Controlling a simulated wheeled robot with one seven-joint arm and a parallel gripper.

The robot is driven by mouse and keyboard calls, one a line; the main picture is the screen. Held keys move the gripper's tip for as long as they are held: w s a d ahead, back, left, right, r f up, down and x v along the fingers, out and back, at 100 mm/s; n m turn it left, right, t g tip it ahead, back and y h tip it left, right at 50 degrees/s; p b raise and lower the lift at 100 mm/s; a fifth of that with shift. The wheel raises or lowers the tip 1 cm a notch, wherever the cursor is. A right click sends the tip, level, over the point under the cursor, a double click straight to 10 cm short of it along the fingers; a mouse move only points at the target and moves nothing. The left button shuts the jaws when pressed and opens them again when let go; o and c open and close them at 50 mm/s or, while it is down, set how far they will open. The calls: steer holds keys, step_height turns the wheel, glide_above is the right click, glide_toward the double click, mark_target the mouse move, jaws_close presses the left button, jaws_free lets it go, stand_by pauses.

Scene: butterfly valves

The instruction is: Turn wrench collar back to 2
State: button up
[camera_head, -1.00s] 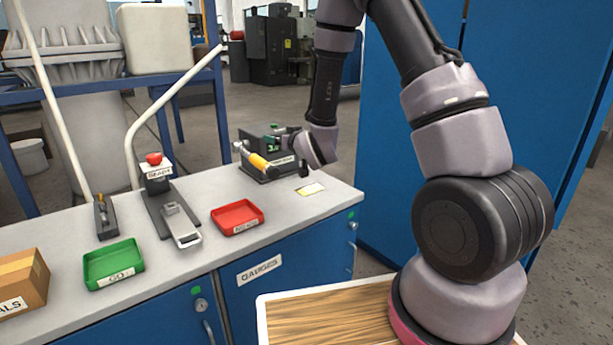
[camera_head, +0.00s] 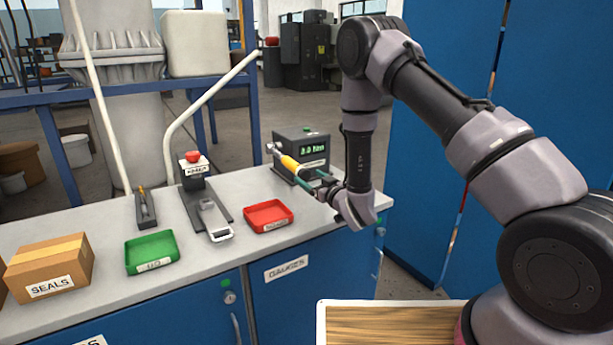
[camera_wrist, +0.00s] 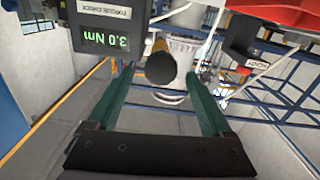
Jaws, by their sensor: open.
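The torque wrench has a yellow handle (camera_head: 290,163) and sits at the torque check box (camera_head: 302,146) at the back right of the bench. In the wrist view its dark round end, the collar (camera_wrist: 160,69), faces my camera, with a little yellow behind it. The box's display (camera_wrist: 106,40) reads 3.0 Nm. My gripper (camera_head: 317,178) is at the wrench's near end. In the wrist view its green fingers (camera_wrist: 158,73) are apart, one on each side of the collar, with visible gaps. The collar's scale marks cannot be seen.
A red tray (camera_head: 268,217), a green tray (camera_head: 152,255), a tool stand with a red knob (camera_head: 194,158) and a SEALS box (camera_head: 48,268) stand along the bench to the left. A blue cabinet (camera_head: 440,150) rises to the right of the bench.

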mark_target(305, 177)
steer(key=shift+x, duration=1.7)
jaws_close()
steer(key=shift+n, duration=0.3)
steer(key=n, duration=0.5)
steer(key=shift+a, duration=0.1)
steer(key=n, duration=0.5)
steer(key=shift+s+f+n, duration=0.1)
steer(key=shift+f+n, duration=0.05)
steer(key=shift+n, duration=0.25)
steer(key=shift+t+h, duration=0.3)
